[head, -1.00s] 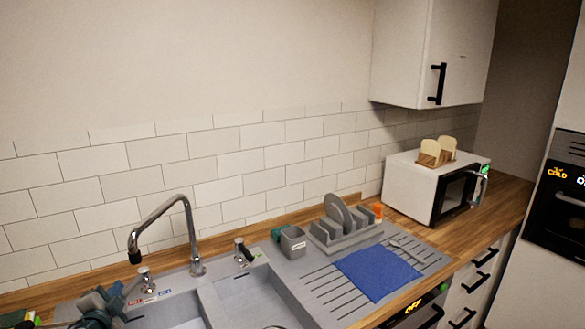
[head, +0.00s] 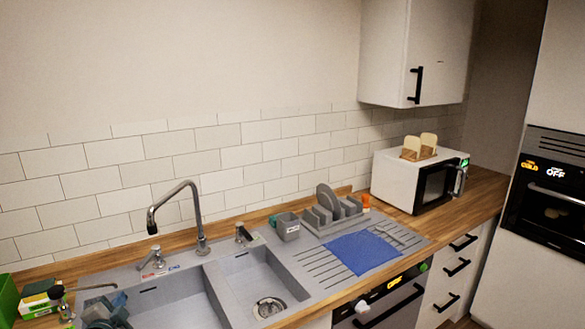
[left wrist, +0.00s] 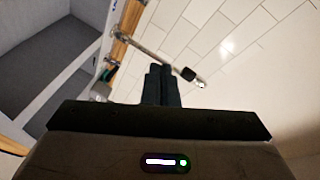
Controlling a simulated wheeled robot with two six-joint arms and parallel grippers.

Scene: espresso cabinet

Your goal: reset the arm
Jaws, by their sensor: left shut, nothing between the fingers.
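My left gripper (left wrist: 161,70) shows in the left wrist view. Its two dark fingers are together with nothing between them. They point towards the white tiled wall and the sink tap (left wrist: 150,50). The grey sink lies at the left of that view. I cannot make out the left gripper clearly in the head view. My right gripper is in neither view.
The grey sink (head: 225,270) has a tall tap (head: 198,220) behind it and dishes (head: 105,308) at its left. A dish rack (head: 330,215), a blue cloth (head: 362,252) and a white microwave (head: 395,182) follow rightwards. An oven (head: 555,195) stands far right.

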